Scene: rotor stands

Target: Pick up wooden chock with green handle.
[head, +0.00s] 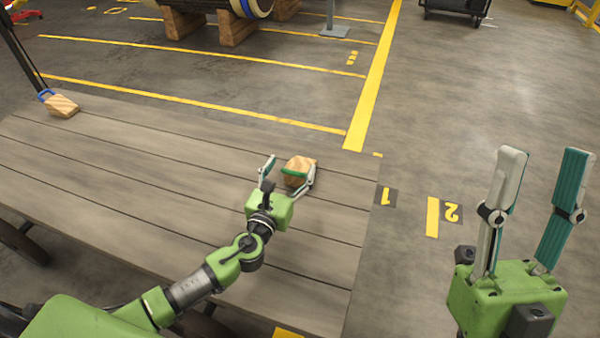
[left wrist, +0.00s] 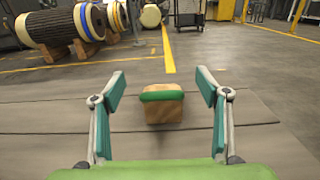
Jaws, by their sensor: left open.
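The wooden chock with the green handle (head: 300,165) sits on the plank tabletop near its right end. It also shows in the left wrist view (left wrist: 162,110), centred ahead between the fingers, its green handle facing me. My left gripper (head: 288,172) is open, with its fingers pointing at the chock; in the left wrist view the open fingers (left wrist: 160,92) stand to either side of it with gaps. My right gripper (head: 542,180) is open and empty at the right, above the floor.
Another wooden chock with a blue handle (head: 62,104) sits at the far left of the plank table (head: 150,165). Yellow floor lines (head: 375,75) lie beyond. A large cylinder on wooden blocks (left wrist: 62,25) stands at the back. The tabletop between the chocks is clear.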

